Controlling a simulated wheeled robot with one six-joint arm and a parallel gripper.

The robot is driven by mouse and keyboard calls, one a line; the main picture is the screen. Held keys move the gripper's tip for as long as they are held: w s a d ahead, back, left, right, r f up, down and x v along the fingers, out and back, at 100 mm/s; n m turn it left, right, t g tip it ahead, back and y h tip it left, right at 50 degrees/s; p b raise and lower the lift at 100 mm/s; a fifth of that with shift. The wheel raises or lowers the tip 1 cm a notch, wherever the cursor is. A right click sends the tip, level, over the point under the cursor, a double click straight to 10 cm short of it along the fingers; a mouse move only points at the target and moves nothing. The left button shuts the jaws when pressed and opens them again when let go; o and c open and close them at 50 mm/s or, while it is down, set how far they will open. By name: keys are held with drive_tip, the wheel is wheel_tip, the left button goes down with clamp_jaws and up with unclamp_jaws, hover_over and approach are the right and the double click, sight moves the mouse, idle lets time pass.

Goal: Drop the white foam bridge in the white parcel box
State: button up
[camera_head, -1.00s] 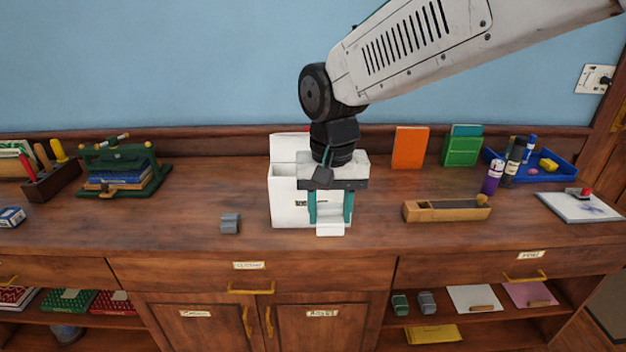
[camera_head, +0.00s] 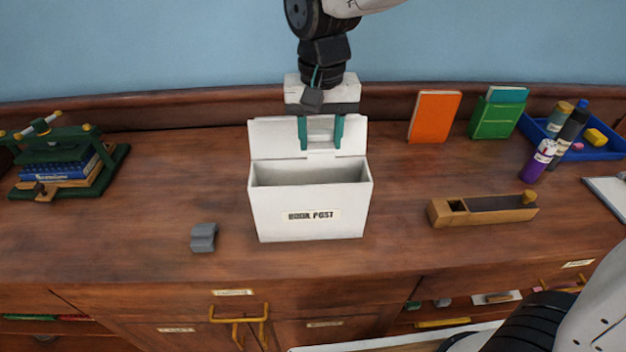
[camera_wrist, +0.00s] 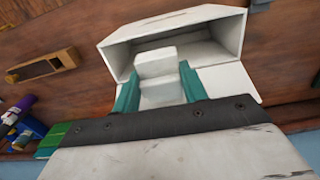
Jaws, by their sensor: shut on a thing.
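The white parcel box (camera_head: 311,216), labelled "BOOK POST", stands open on the wooden bench top with its lid raised at the back. My gripper (camera_head: 321,134) points down with its teal fingers in front of the raised lid, above the rear of the opening. It is shut on the white foam bridge (camera_head: 320,129), which is hard to tell from the white lid behind it. In the wrist view the white foam bridge (camera_wrist: 156,65) sits between the teal fingers of my gripper (camera_wrist: 158,86), overlapping the open mouth of the white parcel box (camera_wrist: 228,28).
A small grey block (camera_head: 203,238) lies left of the box. A wooden plane (camera_head: 482,210) lies to the right. Orange (camera_head: 434,117) and green (camera_head: 494,119) books, purple bottle (camera_head: 538,161) and blue tray (camera_head: 600,150) stand right. A green press (camera_head: 62,160) stands left.

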sight(320, 160)
wheel_tip(320, 160, down, 5)
drive_tip(key=shift+f, duration=0.45)
drive_tip(key=shift+c, duration=0.8)
drive_tip(key=o, duration=1.2)
drive_tip(key=shift+r, duration=0.1)
wheel_tip(320, 160, up, 8)
drive_tip(key=shift+f, duration=0.1)
